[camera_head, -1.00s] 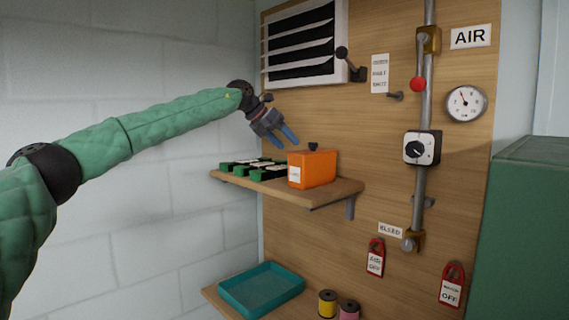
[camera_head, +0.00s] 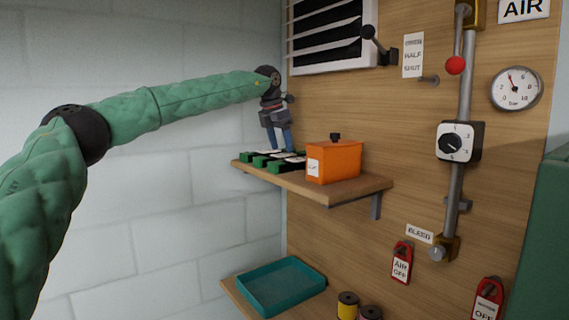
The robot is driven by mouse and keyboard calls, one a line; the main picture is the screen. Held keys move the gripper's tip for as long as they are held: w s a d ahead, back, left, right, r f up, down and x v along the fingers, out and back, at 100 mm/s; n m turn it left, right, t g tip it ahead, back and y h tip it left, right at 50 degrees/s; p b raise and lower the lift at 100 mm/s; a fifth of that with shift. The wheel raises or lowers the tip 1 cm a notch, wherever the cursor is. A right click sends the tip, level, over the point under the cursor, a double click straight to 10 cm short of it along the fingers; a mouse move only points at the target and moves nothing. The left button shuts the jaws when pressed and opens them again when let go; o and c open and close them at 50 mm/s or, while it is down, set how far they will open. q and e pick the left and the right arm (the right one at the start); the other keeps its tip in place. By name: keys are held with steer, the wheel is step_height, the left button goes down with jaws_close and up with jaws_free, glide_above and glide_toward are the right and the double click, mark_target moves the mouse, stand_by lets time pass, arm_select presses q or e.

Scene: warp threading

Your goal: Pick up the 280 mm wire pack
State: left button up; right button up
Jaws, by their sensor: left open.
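Several green and black packs with white labels (camera_head: 268,160) lie in a row on the upper wooden shelf, left of an orange box. The label print is too small to read, so I cannot tell which is the 280 mm wire pack. My left gripper (camera_head: 281,147) points down with blue fingers just above or at the back of the packs. It is open, and nothing shows between its fingers. Whether the fingertips touch a pack I cannot tell. My right gripper is not in view.
The orange lidded box (camera_head: 334,162) stands close to the right of the packs. The shelf (camera_head: 345,190) has a bare front edge. Below are a teal tray (camera_head: 281,286) and thread spools (camera_head: 347,305). A louvred vent (camera_head: 325,35) and lever are above.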

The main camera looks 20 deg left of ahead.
arm_select(q)
steer(key=shift+s+x, duration=0.25)
steer(key=shift+x, duration=0.9)
steer(key=shift+w+f, duration=0.2)
steer(key=shift+f, duration=0.1)
steer(key=c, duration=1.4)
steer(key=shift+r, duration=0.1)
